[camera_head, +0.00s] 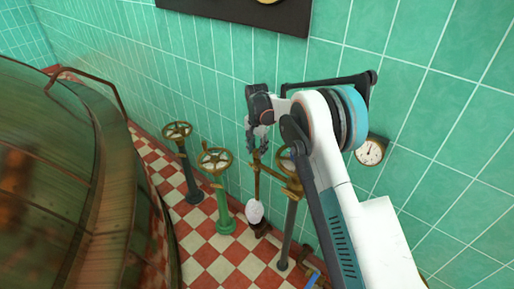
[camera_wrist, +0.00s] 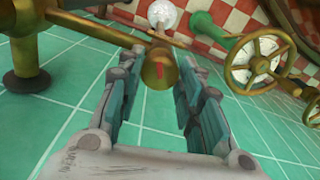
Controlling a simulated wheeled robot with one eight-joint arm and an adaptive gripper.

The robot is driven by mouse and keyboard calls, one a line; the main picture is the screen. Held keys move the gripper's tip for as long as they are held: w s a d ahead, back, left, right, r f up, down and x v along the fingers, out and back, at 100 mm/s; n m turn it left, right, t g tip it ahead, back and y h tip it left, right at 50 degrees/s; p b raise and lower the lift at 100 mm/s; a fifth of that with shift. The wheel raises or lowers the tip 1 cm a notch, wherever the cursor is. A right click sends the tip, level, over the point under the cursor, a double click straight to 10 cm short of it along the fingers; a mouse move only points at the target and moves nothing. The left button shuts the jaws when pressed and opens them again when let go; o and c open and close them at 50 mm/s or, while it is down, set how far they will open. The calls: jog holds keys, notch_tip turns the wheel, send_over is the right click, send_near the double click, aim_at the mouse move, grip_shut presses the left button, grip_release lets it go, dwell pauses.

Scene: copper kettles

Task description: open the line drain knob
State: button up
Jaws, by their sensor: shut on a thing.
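The line drain knob appears to be the brass knob with a red mark (camera_wrist: 160,70), seen between my fingertips in the wrist view. It sits at the top of a thin brass rod (camera_head: 257,185) that runs down to a white rounded bulb (camera_head: 254,212); the bulb also shows in the wrist view (camera_wrist: 162,13). My gripper (camera_head: 257,145) reaches down to the knob from above, and its fingers (camera_wrist: 158,92) lie on both sides of it. It is shut on the knob, though finger contact is hard to see.
Brass handwheels stand left on a dark post (camera_head: 177,130) and a green post (camera_head: 214,160). Another wheel (camera_head: 286,160) is partly behind my arm. A round gauge (camera_head: 370,151) is on the green tiled wall. A large copper kettle (camera_head: 60,180) fills the left side.

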aim_at(257, 151)
jog(key=n+p, duration=0.1)
jog(key=n, duration=0.5)
jog(key=shift+n, duration=0.3)
jog(key=n, duration=0.6)
jog(key=shift+n+p, duration=0.3)
jog(key=o, duration=1.1)
jog(key=shift+c, duration=0.2)
jog(key=shift+r, duration=0.15)
notch_tip(257, 151, up, 12)
